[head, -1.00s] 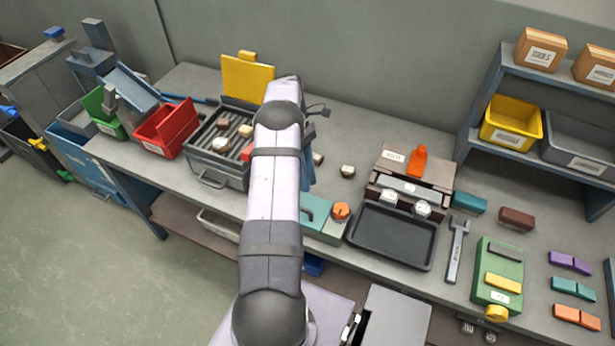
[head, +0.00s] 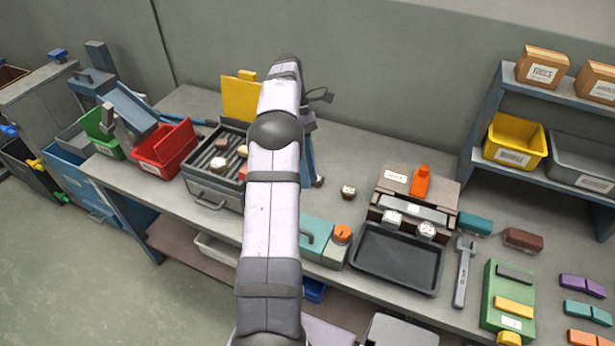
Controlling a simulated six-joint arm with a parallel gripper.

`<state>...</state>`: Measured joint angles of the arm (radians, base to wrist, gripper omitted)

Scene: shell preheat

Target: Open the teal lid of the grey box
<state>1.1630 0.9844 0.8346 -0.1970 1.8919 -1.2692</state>
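The grey box with the teal lid (head: 317,230) sits on the bench left of the black tray. The lid looks shut and lies flat. My arm hides the left part of the box.
A black tray (head: 397,283) lies right of the box, with a grey machine with dials (head: 420,213) behind it. A ridged grill (head: 200,152) with a raised yellow panel (head: 240,100) stands left. A small brown-white piece (head: 348,192) lies behind the box.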

